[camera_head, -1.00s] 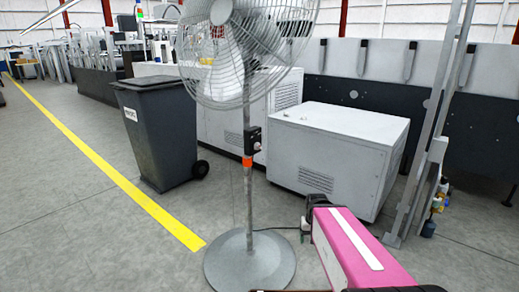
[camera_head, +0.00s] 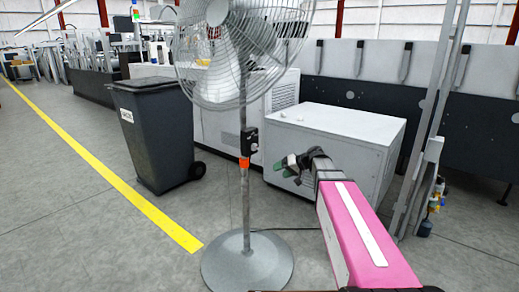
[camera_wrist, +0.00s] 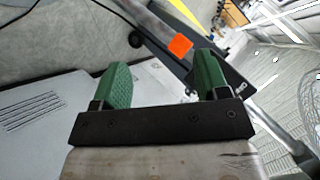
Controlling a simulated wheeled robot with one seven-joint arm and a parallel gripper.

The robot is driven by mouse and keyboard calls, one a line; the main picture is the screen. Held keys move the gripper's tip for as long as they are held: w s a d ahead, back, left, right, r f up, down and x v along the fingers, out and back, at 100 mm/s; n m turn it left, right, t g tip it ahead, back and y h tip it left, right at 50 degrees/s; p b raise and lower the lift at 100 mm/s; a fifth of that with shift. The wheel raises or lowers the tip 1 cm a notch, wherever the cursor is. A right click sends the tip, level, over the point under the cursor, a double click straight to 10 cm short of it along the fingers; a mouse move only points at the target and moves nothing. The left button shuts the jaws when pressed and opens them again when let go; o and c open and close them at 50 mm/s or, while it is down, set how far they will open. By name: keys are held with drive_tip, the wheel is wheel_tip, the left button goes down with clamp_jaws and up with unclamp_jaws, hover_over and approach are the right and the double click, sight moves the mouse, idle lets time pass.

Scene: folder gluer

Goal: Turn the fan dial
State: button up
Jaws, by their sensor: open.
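The standing fan (camera_head: 243,45) has a grey wire cage, a grey pole and a round base (camera_head: 247,265).
A white cabinet (camera_head: 335,150) stands right behind my gripper. A dark wheeled bin (camera_head: 158,135) is left of the fan. A grey metal frame (camera_head: 428,130) stands at the right. A cable runs over the floor from the base. The floor at the left is clear.

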sight(255, 147)
drive_tip(key=w+r+n+t+y, duration=0.1)
drive_tip(key=w+r+t+y, duration=0.15)
drive_tip(key=w+r, duration=0.55)
drive_tip(key=w+a+f, duration=0.1)
drive_tip(key=a, duration=0.9)
drive_tip(key=shift+w+a+g+y, duration=0.2)
drive_tip(key=shift+w+g+y, duration=0.15)
drive_tip(key=shift+g+y, duration=0.1)
drive_tip(key=c, duration=0.9)
